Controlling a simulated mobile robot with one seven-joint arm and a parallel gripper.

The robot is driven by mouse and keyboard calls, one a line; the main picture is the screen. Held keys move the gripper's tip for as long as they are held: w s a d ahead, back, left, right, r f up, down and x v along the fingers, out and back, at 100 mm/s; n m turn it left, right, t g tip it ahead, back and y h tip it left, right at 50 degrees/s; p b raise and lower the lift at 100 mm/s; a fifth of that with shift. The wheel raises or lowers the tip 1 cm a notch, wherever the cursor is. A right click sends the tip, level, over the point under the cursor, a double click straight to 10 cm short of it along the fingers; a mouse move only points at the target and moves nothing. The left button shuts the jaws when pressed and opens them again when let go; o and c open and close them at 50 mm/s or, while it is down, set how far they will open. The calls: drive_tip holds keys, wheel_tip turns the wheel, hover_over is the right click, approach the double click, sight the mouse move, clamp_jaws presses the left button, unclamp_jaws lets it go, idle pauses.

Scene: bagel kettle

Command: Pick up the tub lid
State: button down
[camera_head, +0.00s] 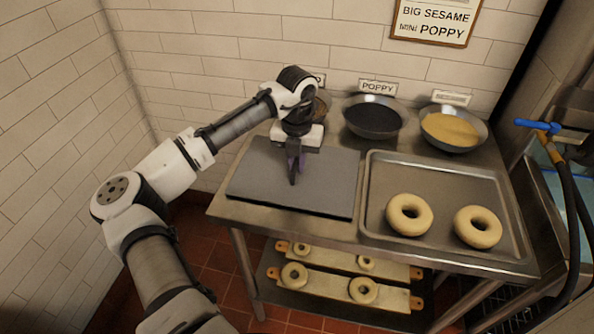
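I cannot pick out a tub lid for certain. A flat dark grey rectangular slab (262,192) lies on the left part of the steel table; I cannot tell whether it is a lid or a mat. My gripper (294,176) points down over the slab's middle. Its dark fingers look close together from this side, and a purplish patch shows at them. I cannot tell whether they hold anything or touch the slab. My gripper and wrist hide part of the slab's far side and some of the leftmost bowl.
A metal tray (440,170) with two bagels, left (409,215) and right (478,227), fills the table's right side. Behind stand a bowl of dark seeds (373,119) and a bowl of pale seeds (452,130). Boards with bagels (340,285) lie on the lower shelf. A blue-handled tap (537,127) is at right.

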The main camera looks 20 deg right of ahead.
sight(297, 160)
drive_tip(key=shift+r, duration=0.15)
wheel_tip(297, 160, up, 20)
drive_tip(key=b, duration=0.1)
drive_tip(key=shift+b, duration=0.35)
drive_tip(key=shift+d, duration=0.1)
idle(0.4)
